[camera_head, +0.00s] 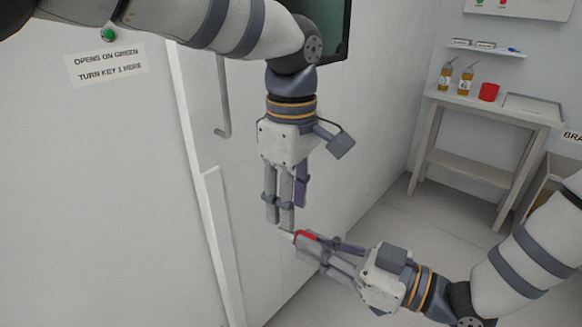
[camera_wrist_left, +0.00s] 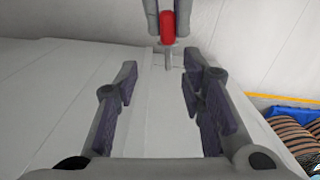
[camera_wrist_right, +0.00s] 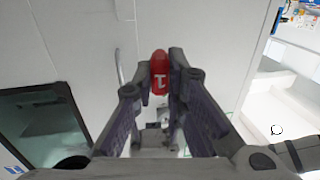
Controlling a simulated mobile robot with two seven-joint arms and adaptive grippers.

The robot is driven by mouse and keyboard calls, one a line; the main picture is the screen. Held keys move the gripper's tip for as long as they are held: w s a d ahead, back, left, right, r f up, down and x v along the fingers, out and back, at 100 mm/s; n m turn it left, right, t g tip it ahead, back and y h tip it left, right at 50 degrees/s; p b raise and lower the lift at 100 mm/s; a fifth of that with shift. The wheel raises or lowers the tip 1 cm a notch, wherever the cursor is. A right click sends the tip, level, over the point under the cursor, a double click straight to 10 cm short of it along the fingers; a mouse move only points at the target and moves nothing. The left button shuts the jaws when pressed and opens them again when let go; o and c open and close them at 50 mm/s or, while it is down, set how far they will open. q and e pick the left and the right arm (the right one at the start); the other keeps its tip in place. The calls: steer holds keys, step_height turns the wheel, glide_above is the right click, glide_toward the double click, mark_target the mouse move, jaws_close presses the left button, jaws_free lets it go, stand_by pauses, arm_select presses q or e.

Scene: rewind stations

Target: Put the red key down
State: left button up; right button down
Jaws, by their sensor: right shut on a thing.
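The red key (camera_head: 306,236) is held at the fingertips of my right gripper (camera_head: 312,246), its pale shaft pointing left. The right wrist view shows the red key head (camera_wrist_right: 159,70), marked 1, between the shut fingers. The left wrist view shows the red key (camera_wrist_left: 167,27) upright with its shaft (camera_wrist_left: 168,58) downward in the picture, beyond the fingertips. My left gripper (camera_head: 285,214) is just above the key in the head view, pointing down. Its fingers (camera_wrist_left: 162,78) are apart with nothing between them.
A white door with a handle (camera_head: 222,105) stands behind the grippers. A sign (camera_head: 106,64) reads "TURN KEY 1 HERE" under a green light (camera_head: 108,34). At right, a side table (camera_head: 455,107) bears bottles and a red cup (camera_head: 489,92), below a shelf (camera_head: 485,48). The floor between is clear.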

arm_select(q)
step_height(320, 180, down, 4)
steer(key=shift+f, duration=0.2)
steer(key=shift+c, duration=0.6)
jaws_close()
arm_select(e)
steer(key=shift+s+a, duration=0.1)
steer(key=shift+s, duration=0.05)
steer(key=c, duration=1.6)
jaws_free()
steer(key=shift+o, duration=0.3)
